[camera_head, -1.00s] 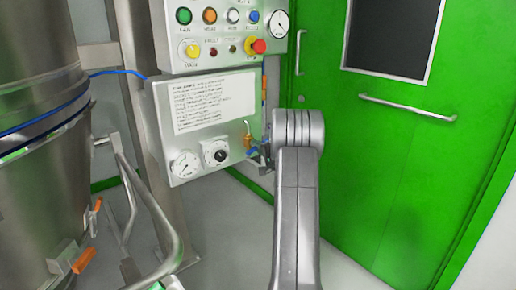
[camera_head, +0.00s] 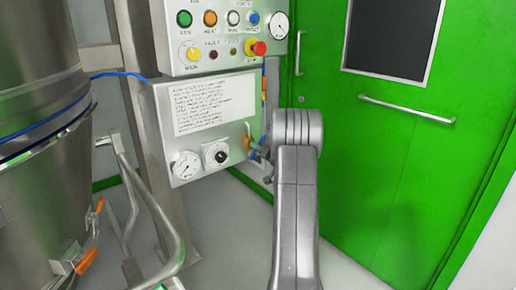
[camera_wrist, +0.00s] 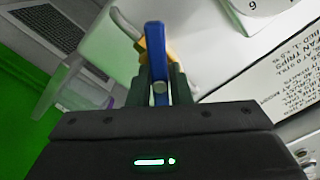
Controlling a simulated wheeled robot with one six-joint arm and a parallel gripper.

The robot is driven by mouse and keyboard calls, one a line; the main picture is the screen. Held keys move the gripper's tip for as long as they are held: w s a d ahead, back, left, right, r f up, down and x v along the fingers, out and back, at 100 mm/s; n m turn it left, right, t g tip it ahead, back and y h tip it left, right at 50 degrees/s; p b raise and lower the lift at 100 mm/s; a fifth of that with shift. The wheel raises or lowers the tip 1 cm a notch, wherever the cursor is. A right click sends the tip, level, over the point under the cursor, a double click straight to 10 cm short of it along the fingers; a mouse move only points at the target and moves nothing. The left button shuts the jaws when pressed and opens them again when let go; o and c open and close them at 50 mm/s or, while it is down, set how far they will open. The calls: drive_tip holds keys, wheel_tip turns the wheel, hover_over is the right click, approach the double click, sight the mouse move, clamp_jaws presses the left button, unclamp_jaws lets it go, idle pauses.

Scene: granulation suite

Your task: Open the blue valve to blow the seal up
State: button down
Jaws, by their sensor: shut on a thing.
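The blue valve handle (camera_wrist: 158,62) stands upright in the wrist view, between the two dark fingers of my gripper (camera_wrist: 161,88). The gripper is shut on it. Behind the handle sits the yellow brass valve body (camera_wrist: 143,50), with a pale bent tube beside it. In the head view the brass valve (camera_head: 247,142) is at the right edge of the lower grey panel (camera_head: 215,150). My gripper (camera_head: 259,152) reaches it from the right, and my arm hides part of the area. The handle's exact angle to the pipe is hard to tell.
A pressure gauge (camera_head: 186,165) and a black dial (camera_head: 216,154) sit low on the panel. The button box (camera_head: 222,35) with a red stop knob is above. A steel vessel (camera_head: 40,190) and bent rails stand left; a green door (camera_head: 400,150) is right.

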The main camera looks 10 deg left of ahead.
drive_tip(key=n+b, duration=0.1)
drive_tip(key=n, duration=0.3)
drive_tip(key=shift+f, duration=0.1)
drive_tip(key=shift+n+b, duration=0.5)
drive_tip(key=shift+n, duration=1.3)
drive_tip(key=c, duration=1.3)
unclamp_jaws()
drive_tip(key=p+v, duration=0.2)
drive_tip(key=v, duration=1.2)
drive_tip(key=shift+p, duration=0.4)
drive_tip(key=shift+a, duration=0.1)
